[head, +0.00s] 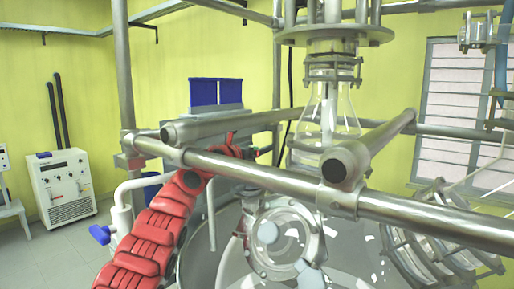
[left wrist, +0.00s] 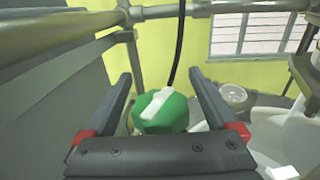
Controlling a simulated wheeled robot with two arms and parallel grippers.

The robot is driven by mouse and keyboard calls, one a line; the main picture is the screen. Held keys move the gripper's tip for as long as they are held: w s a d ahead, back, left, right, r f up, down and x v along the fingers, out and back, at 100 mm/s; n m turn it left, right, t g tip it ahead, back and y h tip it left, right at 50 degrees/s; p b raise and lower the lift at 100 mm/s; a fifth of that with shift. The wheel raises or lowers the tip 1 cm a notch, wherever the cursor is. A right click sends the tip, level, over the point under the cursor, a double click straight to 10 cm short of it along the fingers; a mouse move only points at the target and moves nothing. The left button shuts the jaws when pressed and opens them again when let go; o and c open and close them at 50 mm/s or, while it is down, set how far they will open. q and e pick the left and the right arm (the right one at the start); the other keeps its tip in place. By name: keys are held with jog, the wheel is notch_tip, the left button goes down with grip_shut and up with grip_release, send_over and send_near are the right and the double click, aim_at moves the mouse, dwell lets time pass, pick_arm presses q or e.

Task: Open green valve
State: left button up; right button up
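The green valve (left wrist: 160,112) shows in the left wrist view as a round green knob with a white bar handle across its top, lying at a slant. My left gripper (left wrist: 160,78) is open, with one dark finger on each side of the valve. I see a gap between the knob and the fingers, and cannot tell how far the tips reach down around it. In the head view my red left arm reaches behind the front steel pipe, and its gripper (head: 258,151) is partly hidden there. The green valve is not visible in the head view. My right gripper is not in view.
A thick steel pipe (head: 270,178) crosses in front of my left arm. A glass flask (head: 328,115) hangs above the reactor lid. A blue-handled valve (head: 100,234) is at the left. A white cabinet (head: 62,185) stands by the wall, with clear floor before it.

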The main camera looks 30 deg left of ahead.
pick_arm(q)
jog(key=shift+s+r, duration=0.1)
jog(key=shift+s, duration=0.15)
jog(key=s+b, duration=0.9)
jog(key=s, duration=0.8)
